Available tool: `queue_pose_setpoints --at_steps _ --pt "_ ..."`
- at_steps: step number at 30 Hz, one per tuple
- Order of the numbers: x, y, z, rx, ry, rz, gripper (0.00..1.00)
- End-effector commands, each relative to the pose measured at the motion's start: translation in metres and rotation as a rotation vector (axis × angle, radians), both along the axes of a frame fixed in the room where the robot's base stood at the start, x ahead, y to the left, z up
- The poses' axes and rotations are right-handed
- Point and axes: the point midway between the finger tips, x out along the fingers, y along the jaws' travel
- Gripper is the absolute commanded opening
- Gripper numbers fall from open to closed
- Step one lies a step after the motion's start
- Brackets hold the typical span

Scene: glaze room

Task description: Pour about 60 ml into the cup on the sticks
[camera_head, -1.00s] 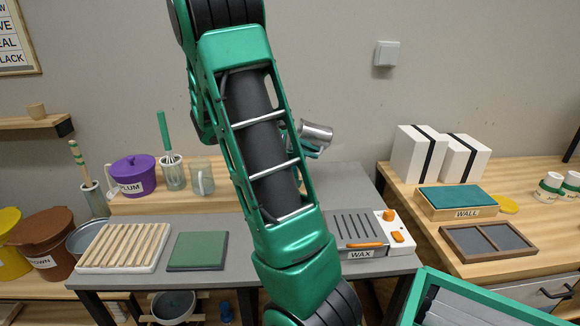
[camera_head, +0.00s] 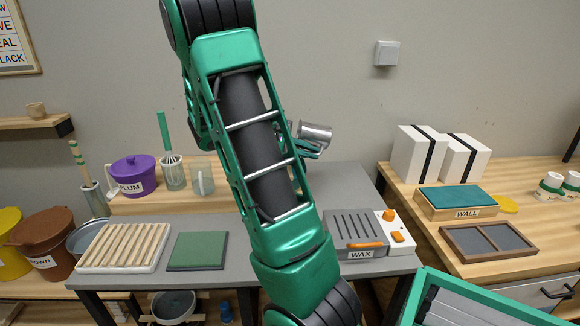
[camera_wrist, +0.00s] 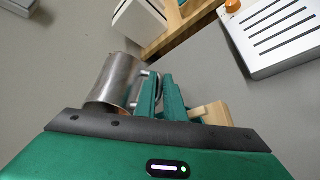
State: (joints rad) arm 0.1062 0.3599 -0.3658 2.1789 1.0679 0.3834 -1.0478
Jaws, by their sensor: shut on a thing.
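A metal vessel (camera_head: 316,132) is held up behind my arm in the head view, above the grey table. In the wrist view the metal vessel (camera_wrist: 116,82) lies left of my gripper (camera_wrist: 162,95), its open end not clearly seen. My fingers are shut on its handle, and a pale wooden piece (camera_wrist: 214,113) sticks out on the right. A rack of pale wooden sticks (camera_head: 124,246) lies on the grey table at the left of the head view. I see no cup on these sticks. Any liquid in the vessel is hidden.
A green slab (camera_head: 198,250) lies right of the sticks. A WAX hotplate (camera_head: 352,231) sits at the right of the grey table. A purple PLUM pot (camera_head: 134,173) and a clear jug (camera_head: 202,178) stand behind. My arm hides the table's middle.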

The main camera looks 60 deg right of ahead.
Motion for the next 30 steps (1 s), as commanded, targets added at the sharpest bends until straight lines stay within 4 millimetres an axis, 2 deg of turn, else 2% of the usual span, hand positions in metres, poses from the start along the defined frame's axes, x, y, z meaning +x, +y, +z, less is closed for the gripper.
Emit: queue_pose_setpoints --at_steps 30 --pt "0.0016 0.0015 -0.0033 -0.050 0.041 -0.003 0.00"
